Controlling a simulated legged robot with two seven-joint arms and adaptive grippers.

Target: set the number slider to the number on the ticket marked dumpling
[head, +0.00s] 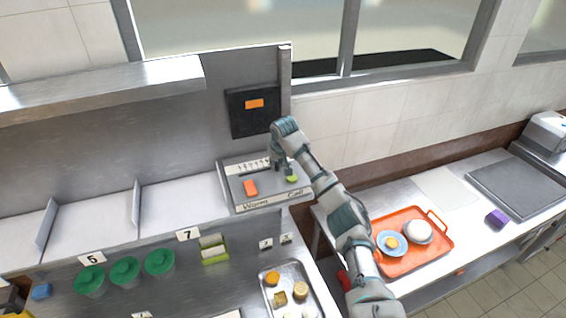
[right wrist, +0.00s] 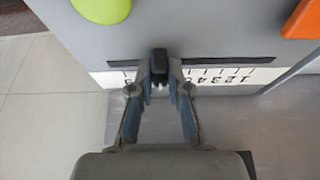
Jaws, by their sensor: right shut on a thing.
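The number slider sits on a grey panel (head: 265,185) with an orange button (head: 250,187) marked Warm and a green button (head: 292,179) marked Call. Its black knob (right wrist: 159,64) rides in a dark slot beside a white number scale (right wrist: 235,75). My right gripper (right wrist: 160,78) is shut on the knob, one finger on each side. In the head view the right gripper (head: 280,168) covers part of the scale. The fingers hide the numerals nearest the knob. Small tickets (head: 265,244) stand near the front counter; their writing is too small to read. My left gripper is not in view.
A dark display (head: 254,108) with an orange patch hangs above the panel. Green-lidded pots (head: 125,271) and a metal food tray (head: 289,290) are in front. An orange tray (head: 414,264) with dishes stands on the right counter.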

